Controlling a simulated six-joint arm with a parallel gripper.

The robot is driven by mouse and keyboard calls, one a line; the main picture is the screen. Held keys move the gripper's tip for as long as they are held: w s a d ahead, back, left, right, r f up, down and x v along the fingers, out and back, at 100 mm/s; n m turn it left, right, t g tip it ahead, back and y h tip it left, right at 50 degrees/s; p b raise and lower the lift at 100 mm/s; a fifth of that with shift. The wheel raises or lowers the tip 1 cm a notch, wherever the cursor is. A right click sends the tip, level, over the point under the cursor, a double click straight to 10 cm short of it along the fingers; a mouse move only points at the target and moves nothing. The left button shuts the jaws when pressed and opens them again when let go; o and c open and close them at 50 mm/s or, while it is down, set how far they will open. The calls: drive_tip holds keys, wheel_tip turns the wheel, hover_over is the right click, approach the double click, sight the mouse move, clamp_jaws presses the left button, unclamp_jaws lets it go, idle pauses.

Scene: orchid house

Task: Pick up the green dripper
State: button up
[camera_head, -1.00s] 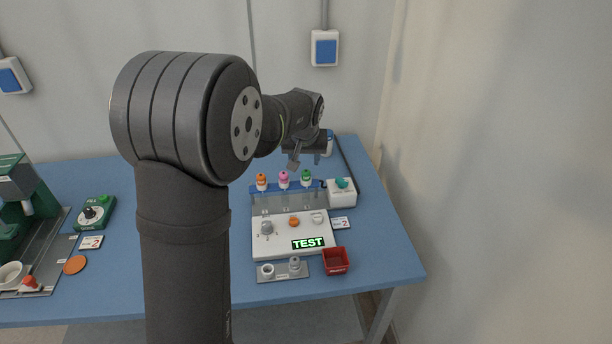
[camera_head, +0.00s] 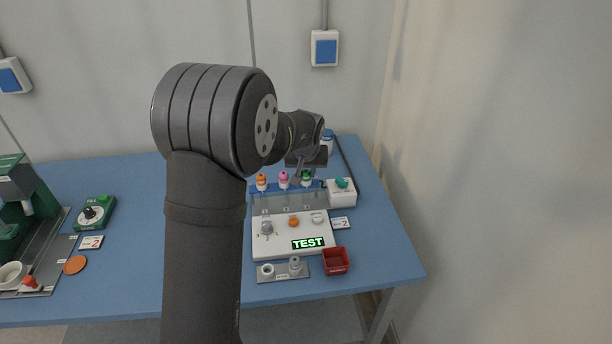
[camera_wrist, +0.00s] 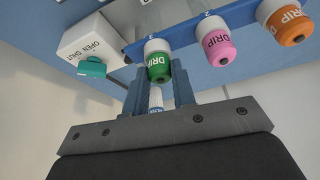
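The green dripper (camera_head: 306,179) stands at the right end of a row of three on the blue rack. In the wrist view the green dripper (camera_wrist: 158,66) has a white collar and lies between the tips of my two blue-grey fingers. My gripper (camera_wrist: 160,80) is open, with one finger on each side of the dripper. I cannot tell whether either finger touches it.
The pink dripper (camera_wrist: 219,47) and orange dripper (camera_wrist: 288,24) stand alongside on the rack (camera_head: 272,188). A white box with a teal knob (camera_head: 341,195) is close on the other side. A blue-capped bottle (camera_head: 327,137) stands behind. The TEST panel (camera_head: 275,243) lies in front.

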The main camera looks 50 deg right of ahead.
drive_tip(key=shift+c, duration=1.3)
